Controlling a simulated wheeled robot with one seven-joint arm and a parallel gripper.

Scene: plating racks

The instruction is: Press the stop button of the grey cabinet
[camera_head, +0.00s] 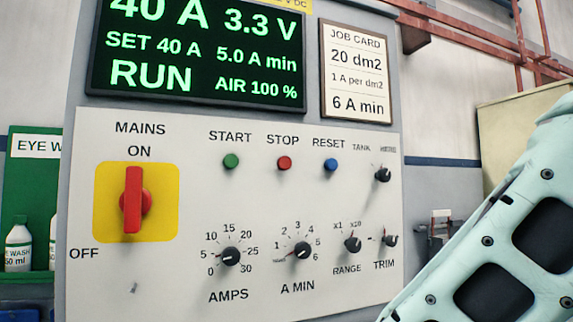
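The grey cabinet (88,110) faces me and fills the middle of the head view. On its pale panel, the red stop button (284,163) sits under the label STOP, between the green start button (231,161) and the blue reset button (331,165). The display (200,50) above reads RUN, 40 A, 3.3 V, SET 40 A, 5.0 A min and AIR 100 %. A pale green arm link of mine covers the lower right. My gripper is not in view, and nothing touches the buttons.
A red mains switch (133,200) on a yellow plate stands upright at ON. Several black knobs, including the amps knob (230,257), line the lower panel. A job card (356,75) hangs upper right. A green eye wash station (30,190) is at the left.

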